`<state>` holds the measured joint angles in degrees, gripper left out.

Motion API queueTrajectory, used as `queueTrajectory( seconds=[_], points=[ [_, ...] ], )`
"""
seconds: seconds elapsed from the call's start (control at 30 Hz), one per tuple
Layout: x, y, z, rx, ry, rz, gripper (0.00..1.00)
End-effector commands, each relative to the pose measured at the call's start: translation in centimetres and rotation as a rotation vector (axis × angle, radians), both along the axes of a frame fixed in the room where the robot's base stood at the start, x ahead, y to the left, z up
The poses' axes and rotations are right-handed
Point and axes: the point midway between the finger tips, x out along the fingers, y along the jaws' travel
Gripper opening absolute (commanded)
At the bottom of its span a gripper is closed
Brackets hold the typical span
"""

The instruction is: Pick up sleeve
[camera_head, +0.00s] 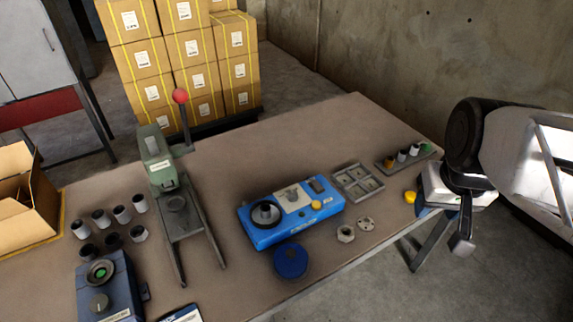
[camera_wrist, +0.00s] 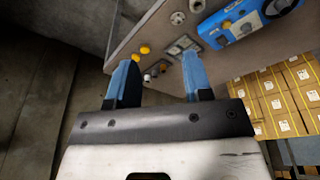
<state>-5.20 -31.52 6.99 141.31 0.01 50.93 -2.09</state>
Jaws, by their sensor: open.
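Several small cylinders, white and dark, stand in rows at the left of the table; one white cylinder (camera_head: 122,214) is among them. More small cylinders, including a white one (camera_head: 402,156), stand in a narrow grey rack (camera_head: 424,158) at the table's right end. I cannot tell which of these is the sleeve. Some small cylinders (camera_wrist: 149,77) show beyond the fingers.
A green press (camera_head: 160,165) with a red-knobbed lever, a blue device (camera_head: 290,212), a grey tray (camera_head: 358,183) and a dark blue unit (camera_head: 105,290) stand on the table (camera_head: 290,137). Stacked cartons (camera_head: 185,60) stand behind. A yellow round piece (camera_head: 410,197) lies near the right edge.

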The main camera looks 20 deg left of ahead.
Motion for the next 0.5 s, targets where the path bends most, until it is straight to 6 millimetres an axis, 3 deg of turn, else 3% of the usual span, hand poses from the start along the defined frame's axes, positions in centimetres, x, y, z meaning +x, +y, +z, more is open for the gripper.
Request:
queueTrajectory(
  seconds=[0.2,0.5],
  points=[
    [4.3,4.5,-1.8,-0.004,0.020,0.146,0.46],
    [9.0,11.9,-5.3,-0.011,0.042,0.342,0.46]
  ],
)
